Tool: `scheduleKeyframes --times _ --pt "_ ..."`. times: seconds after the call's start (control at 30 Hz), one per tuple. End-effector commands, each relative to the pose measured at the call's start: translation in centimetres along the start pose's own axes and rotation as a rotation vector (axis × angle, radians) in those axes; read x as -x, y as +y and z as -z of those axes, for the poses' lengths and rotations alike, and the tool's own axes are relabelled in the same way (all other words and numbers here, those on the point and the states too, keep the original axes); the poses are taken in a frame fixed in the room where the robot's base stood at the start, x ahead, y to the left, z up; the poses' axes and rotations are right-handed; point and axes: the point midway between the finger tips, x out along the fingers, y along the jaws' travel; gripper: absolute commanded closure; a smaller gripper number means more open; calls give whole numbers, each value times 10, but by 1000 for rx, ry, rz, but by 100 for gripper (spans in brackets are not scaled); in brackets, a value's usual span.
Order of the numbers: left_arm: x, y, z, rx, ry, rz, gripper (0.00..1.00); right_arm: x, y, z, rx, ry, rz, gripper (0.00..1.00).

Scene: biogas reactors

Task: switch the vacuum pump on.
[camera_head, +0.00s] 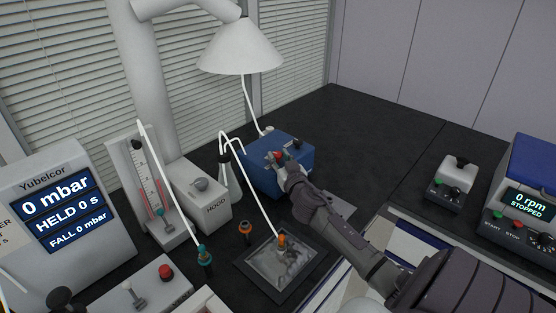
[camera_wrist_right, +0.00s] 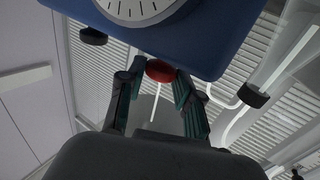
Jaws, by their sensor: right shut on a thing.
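The blue box (camera_head: 263,181), which looks like the vacuum pump, stands on the dark bench in the middle of the head view. My right gripper (camera_head: 277,160) is at its top front, shut on a red knob (camera_head: 282,155). In the right wrist view the red knob (camera_wrist_right: 160,70) sits between the two teal-padded fingers of the gripper (camera_wrist_right: 158,82), against the blue housing (camera_wrist_right: 215,35). A white dial (camera_wrist_right: 135,8) and a black knob (camera_wrist_right: 93,36) are on the same housing. The Yubelcor display (camera_head: 62,208) reads 0 mbar. My left gripper is out of view.
A hose runs to a flask (camera_head: 230,175) left of the blue box. A HOOD box (camera_head: 208,205), a white lamp-like hood (camera_head: 240,48) and a clear bag on a dark tray (camera_head: 248,264) are close by. A unit reading 0 rpm STOPPED (camera_head: 527,203) stands at right. The back bench is clear.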

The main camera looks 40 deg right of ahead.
Motion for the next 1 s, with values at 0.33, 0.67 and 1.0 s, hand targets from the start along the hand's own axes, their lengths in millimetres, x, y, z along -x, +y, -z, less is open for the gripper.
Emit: scheduleKeyframes --times 0.33,0.67,1.0 --pt "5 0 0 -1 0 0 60 -2 10 0 10 -4 327 100" --pt "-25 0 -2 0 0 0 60 -6 16 -6 10 -2 639 100" --pt "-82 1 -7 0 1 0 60 -10 19 -6 4 2 909 100"
